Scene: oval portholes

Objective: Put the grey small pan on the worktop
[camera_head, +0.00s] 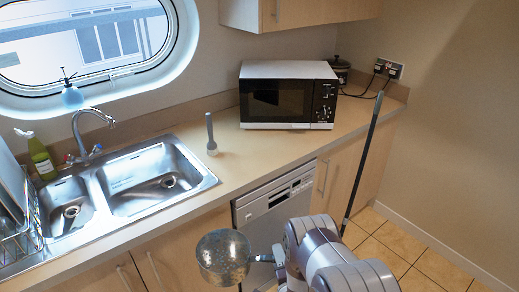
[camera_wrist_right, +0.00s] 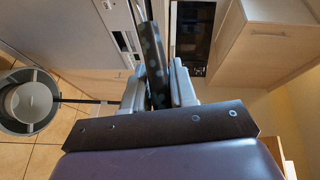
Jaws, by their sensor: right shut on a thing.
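The grey small pan (camera_head: 222,258) is at the bottom of the head view, in front of the cabinet fronts and apart from the worktop. Its short handle points right to my right gripper (camera_head: 279,260), which is shut on it. In the right wrist view, my right gripper (camera_wrist_right: 157,92) has its fingers on either side of a dark, spotted handle (camera_wrist_right: 155,65); the pan's bowl cannot be made out there. The beige worktop (camera_head: 240,158) runs along the wall, with a bare stretch between the sink and the microwave. My left gripper is out of view.
A steel sink (camera_head: 160,180) takes the worktop's left part. A grey upright brush (camera_head: 211,135) stands beside it. The microwave (camera_head: 289,95) is at the back. A dark pole (camera_head: 363,160) leans near the dishwasher (camera_head: 277,200). A round grey container (camera_wrist_right: 28,101) shows low in the wrist view.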

